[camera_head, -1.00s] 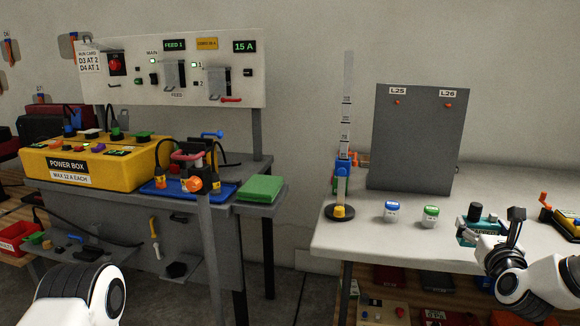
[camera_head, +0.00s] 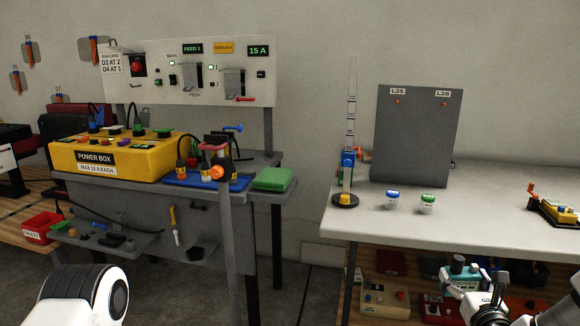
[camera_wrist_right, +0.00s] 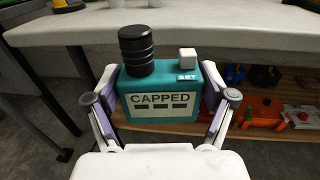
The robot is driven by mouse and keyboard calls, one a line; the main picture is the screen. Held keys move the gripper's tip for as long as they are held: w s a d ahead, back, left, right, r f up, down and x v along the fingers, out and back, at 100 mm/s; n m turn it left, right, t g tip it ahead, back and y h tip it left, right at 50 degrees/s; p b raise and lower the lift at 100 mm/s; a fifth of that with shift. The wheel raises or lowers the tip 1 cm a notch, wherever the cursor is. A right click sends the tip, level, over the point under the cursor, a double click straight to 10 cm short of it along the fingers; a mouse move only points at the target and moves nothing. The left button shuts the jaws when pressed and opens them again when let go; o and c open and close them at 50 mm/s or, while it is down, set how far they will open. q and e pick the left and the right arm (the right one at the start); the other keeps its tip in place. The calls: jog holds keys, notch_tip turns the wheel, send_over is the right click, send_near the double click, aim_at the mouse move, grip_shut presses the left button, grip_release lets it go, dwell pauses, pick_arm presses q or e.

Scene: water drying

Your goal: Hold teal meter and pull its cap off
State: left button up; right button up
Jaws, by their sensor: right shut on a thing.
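The teal meter (camera_wrist_right: 160,95) is held between the two fingers of my right gripper (camera_wrist_right: 161,98) in the right wrist view. Its label reads CAPPED. A black ribbed cap (camera_wrist_right: 136,50) stands upright on its top left, and a small white block (camera_wrist_right: 187,57) marked SET is at its top right. In the head view the meter (camera_head: 465,276) is in front of and below the white table's edge, with my right gripper (camera_head: 468,287) around it. My left gripper is not visible; only part of my left arm shows at lower left.
The white table (camera_head: 490,215) holds blue-lidded (camera_head: 393,199) and green-lidded jars (camera_head: 428,204), a measuring stand (camera_head: 346,198) and a yellow device (camera_head: 558,208). A lower shelf with boxes, including a cream one (camera_head: 386,297), lies beneath. The table's middle is clear.

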jog(key=s+a+f+n+g+y, duration=0.2)
jog(key=s+a+f+n+y, duration=0.25)
jog(key=a+y, duration=0.3)
jog(key=s+a+f+n+g+y, duration=0.1)
jog(key=s+a+f+n+y, duration=0.4)
jog(key=a, duration=0.4)
jog(key=s+a+r+n+g+y, duration=0.3)
jog(key=s+a+r+g+y, duration=0.1)
jog(key=s+a+y, duration=0.15)
notch_tip(320, 180, up, 16)
jog(key=p, duration=2.3)
jog(key=shift+a+r, duration=0.2)
jog(key=shift+a, duration=0.1)
jog(key=shift+f, duration=0.1)
jog(key=w+a+r, duration=0.2)
jog(key=a, duration=1.2)
jog(key=shift+a+h, duration=0.2)
jog(key=shift+h, duration=0.1)
